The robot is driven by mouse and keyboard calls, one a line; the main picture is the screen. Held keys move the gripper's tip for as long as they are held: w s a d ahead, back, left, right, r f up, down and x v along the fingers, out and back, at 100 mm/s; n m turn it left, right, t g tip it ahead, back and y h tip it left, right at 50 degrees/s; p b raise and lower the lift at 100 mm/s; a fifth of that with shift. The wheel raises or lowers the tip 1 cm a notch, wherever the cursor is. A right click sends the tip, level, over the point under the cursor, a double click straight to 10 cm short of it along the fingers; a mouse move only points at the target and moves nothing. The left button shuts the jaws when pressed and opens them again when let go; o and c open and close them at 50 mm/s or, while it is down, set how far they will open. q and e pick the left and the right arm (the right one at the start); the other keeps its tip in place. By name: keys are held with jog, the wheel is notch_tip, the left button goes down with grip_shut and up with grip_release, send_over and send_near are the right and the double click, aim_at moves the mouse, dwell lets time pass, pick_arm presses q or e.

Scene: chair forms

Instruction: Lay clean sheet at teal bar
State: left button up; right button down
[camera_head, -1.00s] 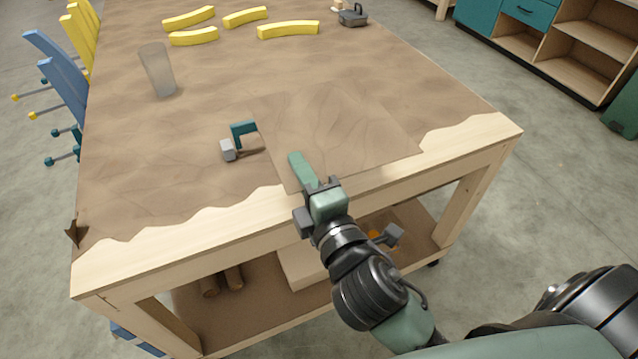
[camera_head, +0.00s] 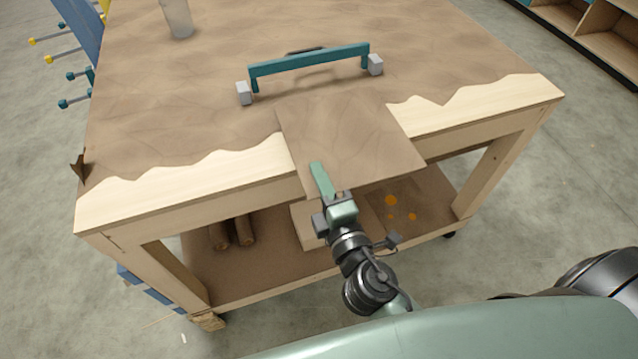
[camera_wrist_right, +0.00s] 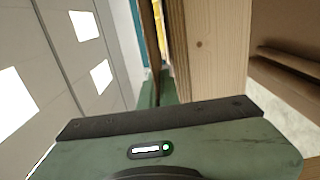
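A flat brown sheet (camera_head: 350,135) lies partly over the table's near edge, its near part jutting out past the wood. Its far edge is just in front of the teal bar (camera_head: 310,66), which stands on the brown table covering with a grey block at each end. My right gripper (camera_head: 320,180) is shut on the sheet's near left corner, beyond the table's front edge. In the right wrist view the sheet (camera_wrist_right: 150,35) shows edge-on between the fingers (camera_wrist_right: 156,92). My left gripper is in neither current view.
The table's wooden front edge (camera_head: 200,190) is bare below a ragged brown covering (camera_head: 180,110). A translucent cup (camera_head: 177,18) stands at the back left. Rolls (camera_head: 233,232) lie on the lower shelf. Blue parts with pegs (camera_head: 80,25) are at the left.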

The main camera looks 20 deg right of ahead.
jog(key=shift+f, duration=0.85)
jog(key=shift+f+b, duration=0.2)
jog(key=shift+b, duration=0.15)
jog(key=c, duration=1.7)
grip_release()
jog(key=shift+r, duration=0.1)
